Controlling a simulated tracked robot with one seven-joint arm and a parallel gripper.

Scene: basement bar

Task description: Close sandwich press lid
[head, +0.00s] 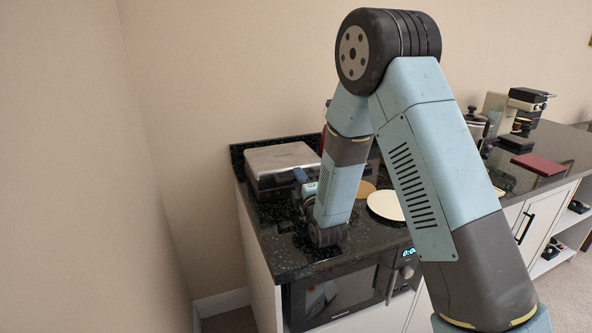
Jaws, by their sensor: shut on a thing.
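The sandwich press (281,158) stands at the back left corner of the dark stone counter. Its silver lid lies roughly level over the dark base, low down; I cannot tell whether a small gap is left between them. My gripper (300,177) is at the front right edge of the press, shut on the lid's edge or handle. The fingertips are small and partly hidden by my wrist, so the exact hold is not clear.
The counter (290,262) is bare in front of the press. A pale round plate (386,205) lies to the right, behind my arm. A microwave (345,297) sits below. A coffee machine (497,108) and dark red box (538,163) stand farther right. A wall rises close on the left.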

